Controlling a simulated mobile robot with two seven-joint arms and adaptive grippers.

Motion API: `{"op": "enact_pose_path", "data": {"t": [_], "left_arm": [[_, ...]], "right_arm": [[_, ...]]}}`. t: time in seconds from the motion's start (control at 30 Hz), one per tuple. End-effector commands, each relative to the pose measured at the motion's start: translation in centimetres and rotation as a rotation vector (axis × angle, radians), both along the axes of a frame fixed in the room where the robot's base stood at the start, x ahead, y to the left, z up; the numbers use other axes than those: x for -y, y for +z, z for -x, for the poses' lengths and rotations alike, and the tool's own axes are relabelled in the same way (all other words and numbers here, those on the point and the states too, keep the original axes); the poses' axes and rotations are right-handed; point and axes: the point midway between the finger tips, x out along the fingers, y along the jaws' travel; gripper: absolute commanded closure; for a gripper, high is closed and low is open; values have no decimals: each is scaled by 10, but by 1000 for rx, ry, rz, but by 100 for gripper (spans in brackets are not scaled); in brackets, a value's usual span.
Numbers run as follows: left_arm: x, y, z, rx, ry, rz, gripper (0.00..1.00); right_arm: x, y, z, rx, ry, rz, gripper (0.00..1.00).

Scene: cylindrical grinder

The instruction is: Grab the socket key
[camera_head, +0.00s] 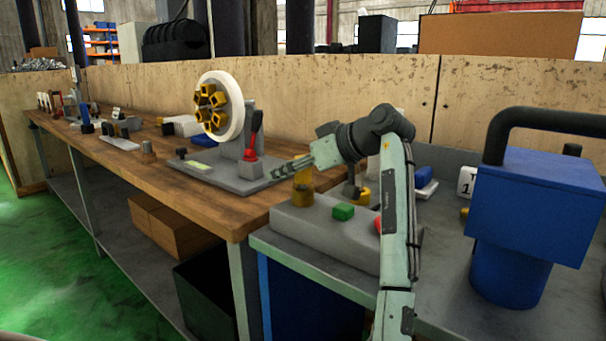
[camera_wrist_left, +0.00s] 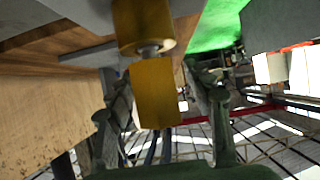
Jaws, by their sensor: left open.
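A yellow-brown socket key (camera_head: 303,190) stands upright on a grey block (camera_head: 325,228) at the near bench corner. My left gripper (camera_head: 289,168) is at its upper part in the head view. The left wrist view shows the key's yellow upper piece (camera_wrist_left: 153,92) between my two open fingers. A thin grey neck joins it to a wider yellow piece (camera_wrist_left: 142,24) beyond. I cannot tell whether the fingers touch it. The right gripper is not in view.
A green button (camera_head: 343,212) and a partly hidden red button (camera_head: 378,224) sit on the grey block. A fixture with a white ring (camera_head: 220,106) and a red lever (camera_head: 254,132) stands behind left. A large blue machine (camera_head: 530,205) stands on the right.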

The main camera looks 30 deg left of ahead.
Motion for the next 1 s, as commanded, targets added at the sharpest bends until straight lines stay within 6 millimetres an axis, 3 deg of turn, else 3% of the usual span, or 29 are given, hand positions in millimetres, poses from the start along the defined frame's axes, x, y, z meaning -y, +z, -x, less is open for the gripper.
{"op": "enact_pose_path", "data": {"t": [0.03, 0.47, 1.0], "left_arm": [[0, 0, 0, 0, 0, 0, 48], [0, 0, 0, 0, 0, 0, 100], [0, 4, 0, 2, 1, -1, 100]], "right_arm": [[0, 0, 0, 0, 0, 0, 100], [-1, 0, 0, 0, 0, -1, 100], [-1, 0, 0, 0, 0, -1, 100]]}}
